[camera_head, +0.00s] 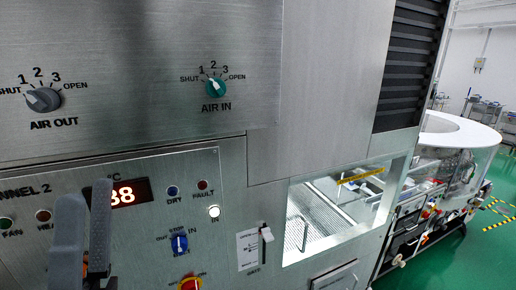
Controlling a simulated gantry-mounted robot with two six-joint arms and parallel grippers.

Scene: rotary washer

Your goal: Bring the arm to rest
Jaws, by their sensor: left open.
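My left gripper (86,205) shows at the lower left of the head view, with its two grey fingers pointing up. The fingers are apart and nothing shows between them. It is in front of the metal control panel (135,235) and covers part of the panel's labels and the left edge of the red display (125,194). I cannot tell how far the fingers are from the panel. The rest of my left arm is out of view. My right gripper is not in view.
The panel carries an AIR OUT knob (42,99), a green AIR IN knob (215,87), a blue switch (180,243), a red-and-yellow knob (191,284) and a white-handled lever (266,234). A lit window (318,212) is right of them. Green floor (455,255) lies at right.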

